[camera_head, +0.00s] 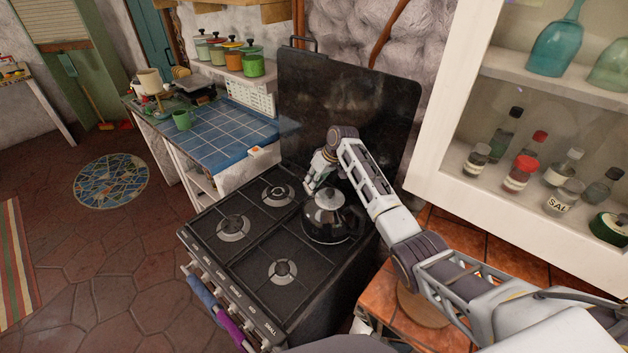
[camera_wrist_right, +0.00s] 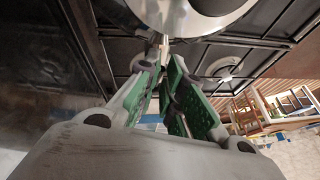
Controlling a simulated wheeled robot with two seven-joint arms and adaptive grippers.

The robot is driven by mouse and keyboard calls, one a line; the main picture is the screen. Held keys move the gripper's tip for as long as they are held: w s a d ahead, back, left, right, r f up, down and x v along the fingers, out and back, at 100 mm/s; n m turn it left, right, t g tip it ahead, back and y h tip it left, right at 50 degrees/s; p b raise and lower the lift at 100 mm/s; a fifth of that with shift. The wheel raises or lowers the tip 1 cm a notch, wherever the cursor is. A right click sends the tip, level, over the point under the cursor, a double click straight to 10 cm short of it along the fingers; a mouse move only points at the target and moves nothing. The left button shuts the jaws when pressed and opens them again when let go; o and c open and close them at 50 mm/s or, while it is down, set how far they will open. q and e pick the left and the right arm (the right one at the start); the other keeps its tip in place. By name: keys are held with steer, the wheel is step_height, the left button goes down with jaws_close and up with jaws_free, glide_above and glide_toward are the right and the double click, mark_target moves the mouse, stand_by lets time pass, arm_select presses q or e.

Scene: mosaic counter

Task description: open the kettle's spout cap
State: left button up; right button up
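The kettle (camera_head: 326,222) is dark and glossy with a light lid and knob. It stands on the back right burner of the stove. In the right wrist view, the pale underside or body of the kettle (camera_wrist_right: 190,14) fills the top edge, with a narrow metallic part, likely the spout (camera_wrist_right: 159,46), just beyond the fingertips. My right gripper (camera_head: 309,187) is beside the kettle on its far left side. In the wrist view its green-padded fingers (camera_wrist_right: 166,72) have a narrow gap between them. Whether they touch the spout is unclear. The cap is not distinguishable. My left gripper is out of view.
The black stove (camera_head: 240,255) has free burners left of the kettle, and a tall dark back panel (camera_head: 345,105) stands behind it. A glass-fronted cabinet (camera_head: 440,150) is close on the right. A blue tiled counter (camera_head: 225,132) lies to the left.

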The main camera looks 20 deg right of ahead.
jaws_close()
steer(key=shift+s+d+f+t+y, duration=0.15)
steer(key=shift+f+t+y, duration=0.15)
steer(key=shift+t, duration=0.3)
steer(key=shift+s+f+t+y, duration=0.1)
steer(key=shift+f+t+y, duration=0.15)
steer(key=shift+t, duration=0.35)
steer(key=o, duration=0.6)
jaws_free()
steer(key=shift+s+r, duration=0.1)
steer(key=shift+r, duration=0.1)
steer(key=v, duration=1.1)
steer(key=shift+s+d+r, duration=0.15)
steer(key=shift+s+d, duration=0.05)
steer(key=shift+d, duration=0.1)
